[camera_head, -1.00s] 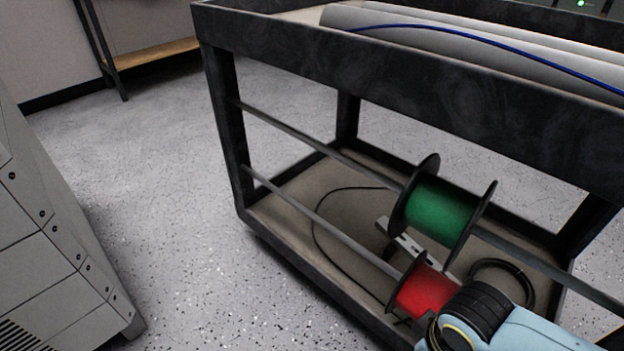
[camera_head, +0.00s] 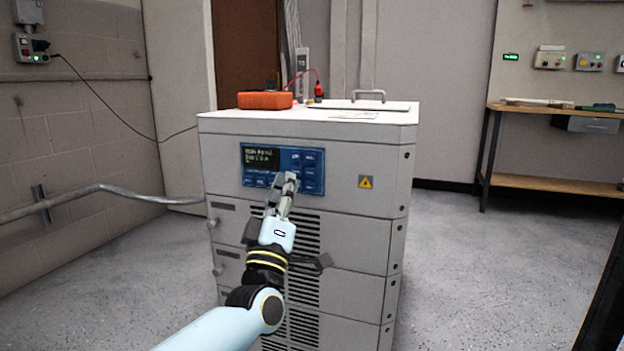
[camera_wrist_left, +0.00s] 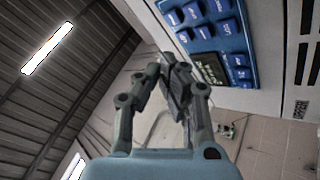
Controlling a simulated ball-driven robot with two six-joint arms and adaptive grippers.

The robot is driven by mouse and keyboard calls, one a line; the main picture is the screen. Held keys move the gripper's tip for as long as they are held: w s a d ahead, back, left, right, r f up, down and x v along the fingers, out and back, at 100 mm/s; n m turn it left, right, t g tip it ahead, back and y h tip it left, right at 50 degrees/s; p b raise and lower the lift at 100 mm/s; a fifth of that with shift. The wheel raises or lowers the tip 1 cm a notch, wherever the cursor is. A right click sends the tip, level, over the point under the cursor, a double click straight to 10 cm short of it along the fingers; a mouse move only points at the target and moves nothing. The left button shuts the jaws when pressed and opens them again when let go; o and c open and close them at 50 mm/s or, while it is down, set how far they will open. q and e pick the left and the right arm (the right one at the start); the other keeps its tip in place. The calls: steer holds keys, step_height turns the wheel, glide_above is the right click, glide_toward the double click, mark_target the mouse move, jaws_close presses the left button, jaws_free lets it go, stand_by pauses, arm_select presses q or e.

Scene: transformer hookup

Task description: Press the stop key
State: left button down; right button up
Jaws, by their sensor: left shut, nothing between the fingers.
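A grey cabinet (camera_head: 350,250) stands in the middle of the head view. Its front bears a blue key panel (camera_head: 310,172) with a dark lit display (camera_head: 262,158). Which key is the stop key cannot be read. My left gripper (camera_head: 288,180) is shut and empty, in front of the panel's lower middle and covering some of its keys; whether it touches cannot be told. In the left wrist view the shut fingers (camera_wrist_left: 176,85) show beside the blue panel (camera_wrist_left: 222,35) and its keys. My right gripper is not in view.
An orange case (camera_head: 265,100) and a paper sheet (camera_head: 355,115) lie on the cabinet top, near a metal handle (camera_head: 368,94). A pipe (camera_head: 100,190) runs along the left wall. A workbench (camera_head: 550,178) stands at the right. The floor right of the cabinet is clear.

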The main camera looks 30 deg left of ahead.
mark_target(310, 173)
arm_select(q)
steer(key=shift+w+a+b, duration=0.2)
steer(key=shift+w+b, duration=0.05)
steer(key=shift+w, duration=0.6)
steer(key=shift+w+a+b, duration=0.25)
steer(key=shift+w+b, duration=0.05)
steer(key=shift+w, duration=0.5)
steer(key=shift+w+a+b, duration=0.2)
steer(key=shift+w+b, duration=0.05)
steer(key=shift+w, duration=0.6)
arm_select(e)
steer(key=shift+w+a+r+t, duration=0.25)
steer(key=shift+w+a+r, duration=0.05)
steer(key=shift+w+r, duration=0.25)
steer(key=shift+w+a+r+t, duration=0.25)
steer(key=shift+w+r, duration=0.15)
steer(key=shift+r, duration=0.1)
arm_select(q)
steer(key=shift+w, duration=0.1)
steer(key=shift+w+a, duration=0.1)
steer(key=shift+w, duration=0.2)
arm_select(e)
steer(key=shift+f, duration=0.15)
